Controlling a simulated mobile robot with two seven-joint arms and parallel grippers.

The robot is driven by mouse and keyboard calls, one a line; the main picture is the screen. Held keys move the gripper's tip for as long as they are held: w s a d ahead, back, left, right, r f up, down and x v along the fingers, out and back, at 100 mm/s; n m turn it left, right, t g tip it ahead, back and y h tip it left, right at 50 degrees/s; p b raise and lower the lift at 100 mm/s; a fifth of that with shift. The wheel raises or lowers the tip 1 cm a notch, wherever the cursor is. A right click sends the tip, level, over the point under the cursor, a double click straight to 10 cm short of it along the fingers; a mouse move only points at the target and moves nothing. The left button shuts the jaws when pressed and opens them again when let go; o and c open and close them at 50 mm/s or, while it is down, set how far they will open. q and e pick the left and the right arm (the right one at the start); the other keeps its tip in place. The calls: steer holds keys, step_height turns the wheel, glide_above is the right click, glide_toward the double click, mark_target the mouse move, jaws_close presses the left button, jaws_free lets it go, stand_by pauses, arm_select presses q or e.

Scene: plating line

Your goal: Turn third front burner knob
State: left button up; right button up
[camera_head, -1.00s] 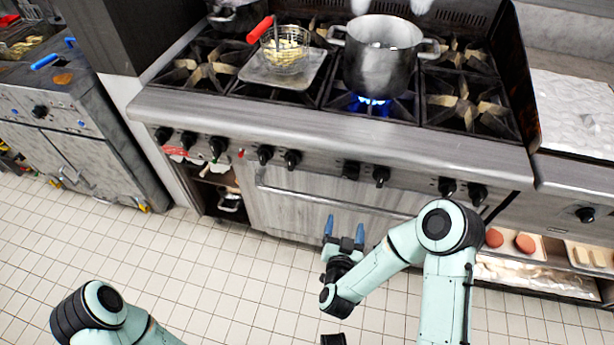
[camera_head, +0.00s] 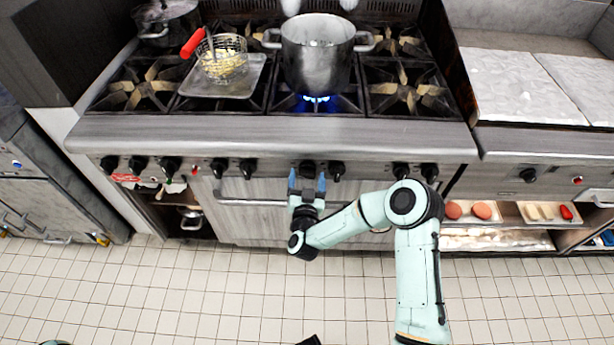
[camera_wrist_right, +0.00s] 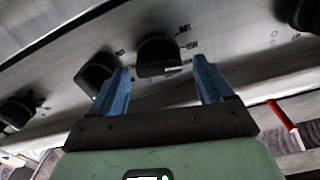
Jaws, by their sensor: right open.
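A row of black knobs runs along the steel front of the range (camera_head: 270,132). My right gripper (camera_head: 307,182) is open, with its two blue fingers pointing at one dark knob (camera_head: 307,168) below the lit front burner. In the right wrist view this knob (camera_wrist_right: 158,52) lies just past and between the open fingertips (camera_wrist_right: 161,68); I cannot tell whether they touch it. A neighbouring knob (camera_wrist_right: 97,72) sits close to the left finger there. Another knob (camera_head: 337,170) is just right of the gripper in the head view.
A steel pot (camera_head: 317,60) stands over a blue flame (camera_head: 317,98). A wire basket (camera_head: 222,62) with a red handle rests on a tray (camera_head: 240,88) to its left. The oven handle (camera_head: 250,203) runs below the knobs. The tiled floor (camera_head: 180,290) is clear.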

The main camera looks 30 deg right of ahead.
steer(key=shift+w+d, duration=0.25)
steer(key=shift+w, duration=0.15)
steer(key=c, duration=1.1)
steer(key=shift+o, duration=0.2)
arm_select(q)
steer(key=shift+f, duration=0.2)
arm_select(e)
steer(key=m+b, duration=0.2)
steer(key=m, duration=0.1)
arm_select(q)
steer(key=shift+w+f+t+b, duration=0.15)
steer(key=shift+w+f+b, duration=0.25)
steer(key=shift+f+b, duration=0.35)
steer(key=shift+w+f+t+b, duration=0.15)
steer(key=shift+w+f+b, duration=0.3)
steer(key=shift+f, duration=0.45)
arm_select(e)
steer(key=shift+s+d+m, duration=0.1)
steer(key=shift+d+m, duration=0.1)
steer(key=shift+m, duration=1.6)
steer(key=shift+r, duration=0.1)
